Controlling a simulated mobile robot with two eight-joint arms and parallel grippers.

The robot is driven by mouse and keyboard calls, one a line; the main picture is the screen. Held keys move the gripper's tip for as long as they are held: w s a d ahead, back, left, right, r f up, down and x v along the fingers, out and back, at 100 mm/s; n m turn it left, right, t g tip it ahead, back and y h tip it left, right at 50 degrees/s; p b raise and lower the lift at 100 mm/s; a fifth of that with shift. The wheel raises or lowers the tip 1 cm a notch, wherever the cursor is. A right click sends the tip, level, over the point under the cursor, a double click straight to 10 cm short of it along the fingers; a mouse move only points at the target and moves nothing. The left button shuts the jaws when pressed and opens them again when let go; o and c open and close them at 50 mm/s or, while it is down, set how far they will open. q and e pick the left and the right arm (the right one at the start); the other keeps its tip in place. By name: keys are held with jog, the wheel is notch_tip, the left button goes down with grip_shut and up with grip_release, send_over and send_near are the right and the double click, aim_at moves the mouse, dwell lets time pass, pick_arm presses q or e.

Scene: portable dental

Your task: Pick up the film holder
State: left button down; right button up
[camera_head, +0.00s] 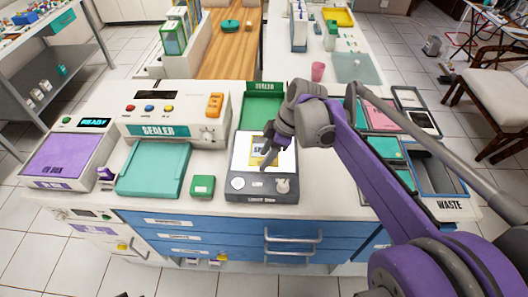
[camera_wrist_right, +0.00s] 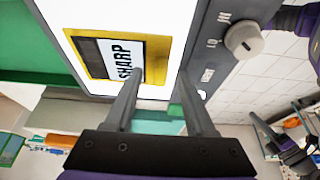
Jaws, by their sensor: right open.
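The film holder is a flat yellow frame with a dark and white "SHARP" card in it (camera_wrist_right: 105,55). It lies on the lit white panel of a grey viewer box, and in the head view it shows partly behind my gripper (camera_head: 257,160). My right gripper (camera_head: 266,158) is open and empty, above the panel. In the wrist view its two fingers (camera_wrist_right: 160,76) point at the panel. I cannot tell if either touches. My left gripper is out of view.
The grey viewer box (camera_head: 252,189) has a knob (camera_head: 282,186) at its front. A green tray labelled "SEALED" (camera_head: 264,87) is behind it. A small green box (camera_head: 203,186), a teal tray (camera_head: 152,170) and the sealer (camera_head: 175,120) are left. A waste bin (camera_head: 447,204) is right.

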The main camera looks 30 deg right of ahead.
grip_shut()
dwell(0.5)
